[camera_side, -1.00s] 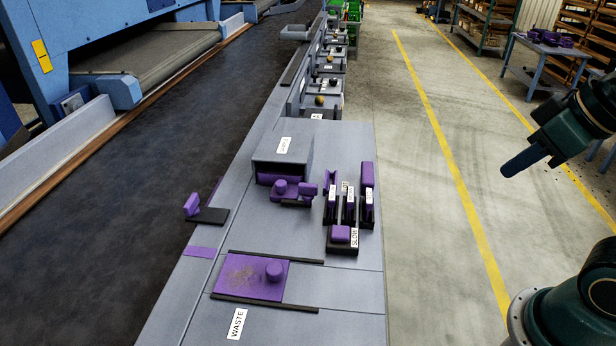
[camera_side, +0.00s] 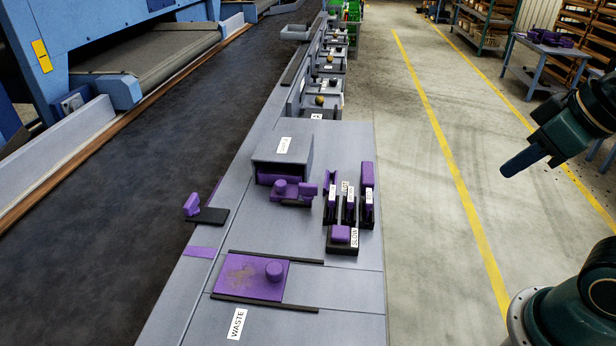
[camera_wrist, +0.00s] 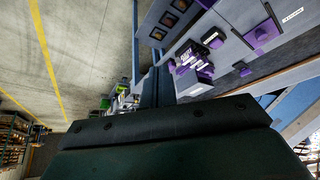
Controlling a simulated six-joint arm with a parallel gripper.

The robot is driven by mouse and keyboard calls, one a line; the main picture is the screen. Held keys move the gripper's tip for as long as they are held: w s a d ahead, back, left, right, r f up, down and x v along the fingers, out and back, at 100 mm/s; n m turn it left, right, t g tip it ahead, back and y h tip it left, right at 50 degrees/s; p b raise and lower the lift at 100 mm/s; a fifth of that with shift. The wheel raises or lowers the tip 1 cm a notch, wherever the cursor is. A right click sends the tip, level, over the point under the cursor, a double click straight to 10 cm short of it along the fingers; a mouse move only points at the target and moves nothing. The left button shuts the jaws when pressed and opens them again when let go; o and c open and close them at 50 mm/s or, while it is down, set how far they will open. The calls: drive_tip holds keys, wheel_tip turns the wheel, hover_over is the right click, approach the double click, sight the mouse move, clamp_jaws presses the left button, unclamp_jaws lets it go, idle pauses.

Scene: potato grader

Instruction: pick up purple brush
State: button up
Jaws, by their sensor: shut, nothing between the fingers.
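Several purple tools stand in a dark labelled rack (camera_side: 343,248) on the grey bench. The left one (camera_side: 330,184), the middle one (camera_side: 350,198) and the right one (camera_side: 367,175) are upright; I cannot tell which is the brush. A purple block (camera_side: 341,233) lies at the rack's front. My gripper (camera_side: 508,171) is shut and empty, over the floor to the right of the bench, well apart from the rack. In the wrist view my fingers (camera_wrist: 158,85) are together, and purple tools (camera_wrist: 190,57) show beyond them, tilted and small.
A grey box (camera_side: 283,155) with purple pieces (camera_side: 285,188) at its mouth stands left of the rack. A dark belt (camera_side: 110,210) runs along the left. The floor between bench and arm is clear.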

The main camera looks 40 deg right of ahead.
drive_tip(key=o, duration=1.1)
drive_tip(key=w+r+m+g, duration=0.3)
drive_tip(key=w+m, duration=0.1)
drive_tip(key=w, duration=0.9)
drive_tip(key=shift+w+d+f+m+g, duration=0.1)
drive_tip(key=shift+w+f+m+g, duration=0.35)
drive_tip(key=shift+w+f+m, duration=1.35)
drive_tip(key=shift+w+d+f+n+g, duration=0.15)
drive_tip(key=shift+w+f+g, duration=0.45)
drive_tip(key=shift+w, duration=2.5)
drive_tip(key=shift+w+d+f+m+g, duration=0.1)
drive_tip(key=shift+w+f+m+g, duration=0.15)
drive_tip(key=shift+w+f+m, duration=1.15)
drive_tip(key=shift+w+f+n, duration=0.1)
drive_tip(key=shift+w+n, duration=0.45)
drive_tip(key=shift+w, duration=0.5)
